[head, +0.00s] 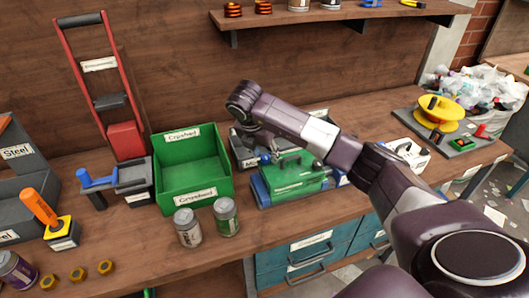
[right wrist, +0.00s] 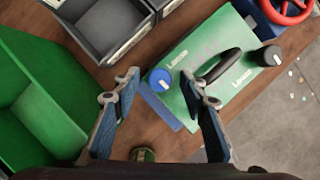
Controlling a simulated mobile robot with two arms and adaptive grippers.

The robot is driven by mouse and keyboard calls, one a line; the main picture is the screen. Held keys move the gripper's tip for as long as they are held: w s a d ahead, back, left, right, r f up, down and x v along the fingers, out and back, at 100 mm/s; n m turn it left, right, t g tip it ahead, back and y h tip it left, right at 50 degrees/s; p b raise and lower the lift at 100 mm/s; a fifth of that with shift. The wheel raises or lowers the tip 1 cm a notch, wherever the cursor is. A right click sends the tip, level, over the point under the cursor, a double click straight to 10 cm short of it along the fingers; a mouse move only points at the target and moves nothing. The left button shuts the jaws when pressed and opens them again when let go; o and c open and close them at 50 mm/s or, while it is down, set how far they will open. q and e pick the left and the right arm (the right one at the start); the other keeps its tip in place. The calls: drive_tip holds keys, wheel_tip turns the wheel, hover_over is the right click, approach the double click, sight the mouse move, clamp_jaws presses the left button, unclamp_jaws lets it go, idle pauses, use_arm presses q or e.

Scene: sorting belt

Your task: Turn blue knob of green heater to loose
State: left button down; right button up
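The green heater (head: 297,178) sits on the bench behind the small cans, partly hidden by my right arm in the head view. The blue knob (right wrist: 162,80) is round with a small white mark, at the left end of the heater top. My right gripper (right wrist: 160,78) is open, its fingertips on either side of the blue knob with gaps visible. Contact cannot be told. My left gripper is not in view.
A green crate (head: 224,178) stands left of the heater, with two cans (head: 188,228) in front. A grey bin (right wrist: 147,14) and a red wheel (right wrist: 290,10) lie behind it in the wrist view.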

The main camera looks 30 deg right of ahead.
drive_tip(key=shift+f, duration=0.15)
drive_tip(key=shift+c, duration=0.5)
clamp_jaws()
